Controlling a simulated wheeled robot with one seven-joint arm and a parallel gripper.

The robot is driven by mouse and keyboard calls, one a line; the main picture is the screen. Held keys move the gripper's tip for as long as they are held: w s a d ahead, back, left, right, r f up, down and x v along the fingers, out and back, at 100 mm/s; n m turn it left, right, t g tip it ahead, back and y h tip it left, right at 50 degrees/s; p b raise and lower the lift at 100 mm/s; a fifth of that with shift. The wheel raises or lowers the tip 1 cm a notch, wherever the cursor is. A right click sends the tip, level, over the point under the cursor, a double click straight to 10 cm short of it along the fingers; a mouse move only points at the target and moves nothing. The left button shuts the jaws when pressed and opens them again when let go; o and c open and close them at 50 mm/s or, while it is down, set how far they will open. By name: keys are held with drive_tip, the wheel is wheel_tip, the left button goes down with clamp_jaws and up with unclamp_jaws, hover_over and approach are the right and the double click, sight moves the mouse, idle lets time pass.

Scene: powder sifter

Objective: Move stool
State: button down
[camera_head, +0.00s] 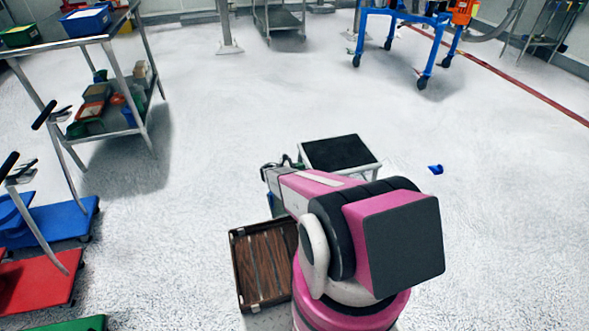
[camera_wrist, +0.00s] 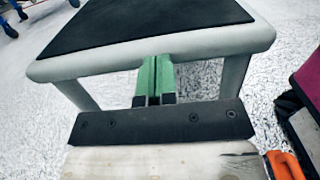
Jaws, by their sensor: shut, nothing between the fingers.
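The stool (camera_head: 338,152) has a black top and a pale frame and stands on the floor just beyond my arm in the head view. In the wrist view, its black top (camera_wrist: 150,22) and rounded pale rim fill the upper part, with legs going down on both sides. My gripper (camera_wrist: 155,64) shows there as two green fingers pressed together, with nothing between them. The fingertips overlap the near rim in the picture; I cannot tell if they touch it. In the head view my arm hides part of the stool's near side and most of my gripper.
A metal shelf cart (camera_head: 62,42) with bins stands at the left. Blue (camera_head: 60,222) and red (camera_head: 40,280) dollies lie at the lower left. A small blue object (camera_head: 436,169) lies right of the stool. A blue frame cart (camera_head: 424,60) stands far right. The floor beyond the stool is clear.

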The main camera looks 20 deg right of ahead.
drive_tip(key=shift+d, duration=0.2)
drive_tip(key=d, duration=4.5)
drive_tip(key=shift+d, duration=0.25)
drive_tip(key=shift+a, duration=0.1)
